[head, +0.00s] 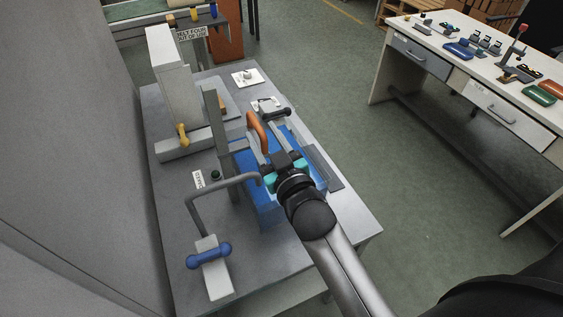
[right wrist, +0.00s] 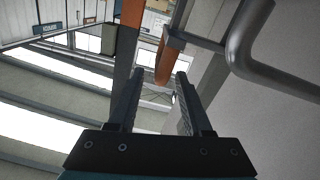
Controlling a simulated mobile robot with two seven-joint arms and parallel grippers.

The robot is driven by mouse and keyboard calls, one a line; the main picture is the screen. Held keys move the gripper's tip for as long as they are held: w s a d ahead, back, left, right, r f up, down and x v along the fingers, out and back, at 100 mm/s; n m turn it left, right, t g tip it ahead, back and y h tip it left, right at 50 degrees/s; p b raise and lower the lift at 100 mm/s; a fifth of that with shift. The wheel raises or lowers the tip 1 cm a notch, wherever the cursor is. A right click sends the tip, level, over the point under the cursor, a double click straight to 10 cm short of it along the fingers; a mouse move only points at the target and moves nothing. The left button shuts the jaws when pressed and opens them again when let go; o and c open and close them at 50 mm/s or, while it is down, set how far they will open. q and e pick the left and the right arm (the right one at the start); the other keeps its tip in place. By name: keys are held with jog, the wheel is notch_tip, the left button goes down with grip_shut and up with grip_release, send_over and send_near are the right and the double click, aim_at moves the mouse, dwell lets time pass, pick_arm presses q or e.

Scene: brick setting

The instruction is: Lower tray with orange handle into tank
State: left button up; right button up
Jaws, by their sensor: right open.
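The orange handle (head: 257,132) arches up over the blue tank (head: 262,212) on the grey bench. The tray under it is mostly hidden by my right arm and gripper. My right gripper (head: 260,146) is open above the tank, with its fingers pointing at the handle. In the right wrist view an orange bar of the handle (right wrist: 165,58) shows just ahead of the gap between the open fingertips (right wrist: 160,75); I cannot tell whether they touch it. My left gripper is not in view.
A dark upright post (head: 219,140) and a bent grey pipe (head: 222,187) stand left of the tank. A blue-handled lever (head: 208,256) is at the bench's front left, a yellow-handled grey machine (head: 178,85) behind. A white workbench (head: 465,75) stands across the clear floor.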

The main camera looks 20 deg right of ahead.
jog(key=s, duration=0.9)
jog(key=shift+d, duration=0.15)
jog(key=w+m+p, duration=0.1)
jog(key=w+p, duration=0.2)
jog(key=w, duration=0.1)
jog(key=w+m+p, duration=0.2)
jog(key=w+p, duration=0.1)
jog(key=p, duration=0.1)
jog(key=w+m+p, duration=0.1)
jog(key=w+p, duration=0.2)
jog(key=w, duration=0.1)
jog(key=shift+w+a+f+m, duration=0.1)
jog(key=shift+w+a+m, duration=0.1)
jog(key=shift+w+m, duration=0.1)
dwell(0.6)
jog(key=shift+c, duration=0.4)
grip_shut()
dwell(1.0)
